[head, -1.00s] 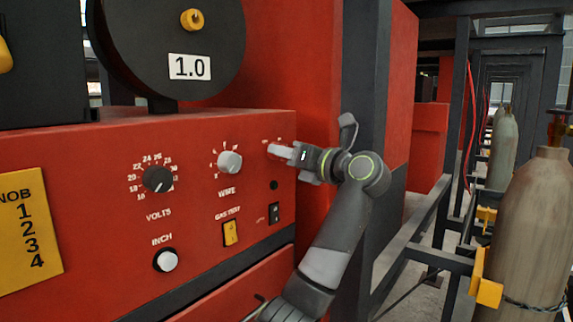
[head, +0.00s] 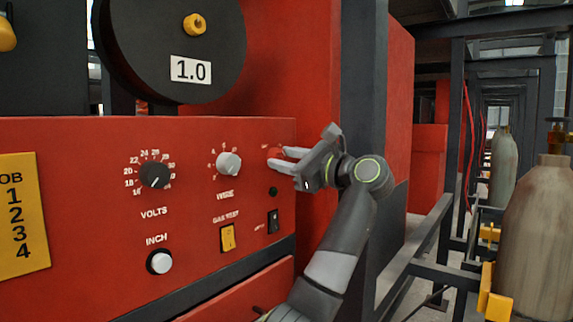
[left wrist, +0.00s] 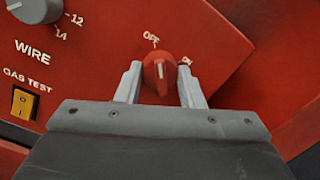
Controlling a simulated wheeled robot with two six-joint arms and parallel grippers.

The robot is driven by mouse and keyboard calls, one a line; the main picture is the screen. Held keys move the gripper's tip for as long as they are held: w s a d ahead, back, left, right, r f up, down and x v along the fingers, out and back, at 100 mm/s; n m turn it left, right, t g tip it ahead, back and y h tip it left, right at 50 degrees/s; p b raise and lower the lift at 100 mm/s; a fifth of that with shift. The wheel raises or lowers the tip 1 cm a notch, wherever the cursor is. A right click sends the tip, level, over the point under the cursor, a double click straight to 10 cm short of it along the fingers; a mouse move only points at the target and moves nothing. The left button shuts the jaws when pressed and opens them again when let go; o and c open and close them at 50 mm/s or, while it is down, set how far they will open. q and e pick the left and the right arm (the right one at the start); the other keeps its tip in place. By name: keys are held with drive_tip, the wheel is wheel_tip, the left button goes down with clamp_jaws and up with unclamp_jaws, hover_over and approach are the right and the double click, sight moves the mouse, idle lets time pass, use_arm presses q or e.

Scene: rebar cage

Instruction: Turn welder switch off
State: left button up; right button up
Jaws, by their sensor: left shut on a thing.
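The welder switch is a small red round knob with a white pointer line. It sits at the right end of the red welder panel (head: 100,215), partly hidden by my gripper in the head view, and shows clearly in the left wrist view (left wrist: 160,77). OFF is printed at its upper left and ON at its right. The white line points nearly straight up, between the two labels. My left gripper (head: 282,158) is at the knob, with one pale finger on each side of it, and is shut on it. My right gripper is in neither view.
Left of the switch are the wire knob (head: 228,164), the volts knob (head: 155,174) and the yellow gas test switch (head: 228,238). A black rocker (head: 273,221) is below it. A dark post (head: 363,90) and gas cylinders (head: 537,230) stand to the right.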

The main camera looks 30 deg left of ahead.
use_arm(q)
drive_tip(key=shift+n, duration=0.6)
drive_tip(key=o, duration=1)
drive_tip(key=d+b, duration=0.1)
drive_tip(key=d, duration=0.4)
drive_tip(key=s+d+f+b, duration=0.1)
drive_tip(key=d, duration=0.5)
drive_tip(key=d+b, duration=0.1)
drive_tip(key=d, duration=0.5)
drive_tip(key=shift+s+d+f, duration=0.15)
drive_tip(key=shift+d+f, duration=0.1)
drive_tip(key=shift+f, duration=0.15)
